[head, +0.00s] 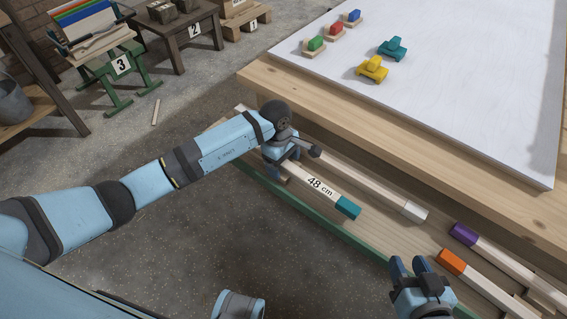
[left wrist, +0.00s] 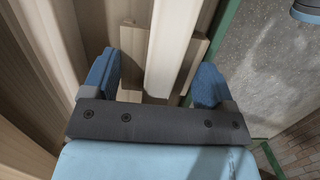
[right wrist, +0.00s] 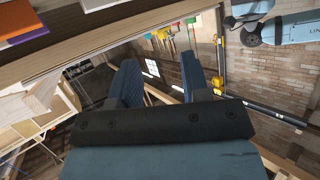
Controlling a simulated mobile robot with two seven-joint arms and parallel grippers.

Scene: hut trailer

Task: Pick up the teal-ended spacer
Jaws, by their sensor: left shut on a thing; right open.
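The teal-ended spacer (head: 325,190) is a pale wooden bar marked "48 cm" with a teal end at its lower right. It lies along the ledge below the white-topped table. My left gripper (head: 283,158) is shut on the spacer away from the teal end; the arm hides part of the bar. In the left wrist view the pale bar (left wrist: 172,50) runs between the fingers. My right gripper (head: 417,266) is open and empty, at the lower right near the orange-ended bar.
A white-ended bar (head: 375,184), a purple-ended bar (head: 510,262) and an orange-ended bar (head: 480,283) lie nearby. The table's wooden edge (head: 400,150) overhangs them. Small coloured toys, including a yellow one (head: 371,70), stand on the white top (head: 470,110).

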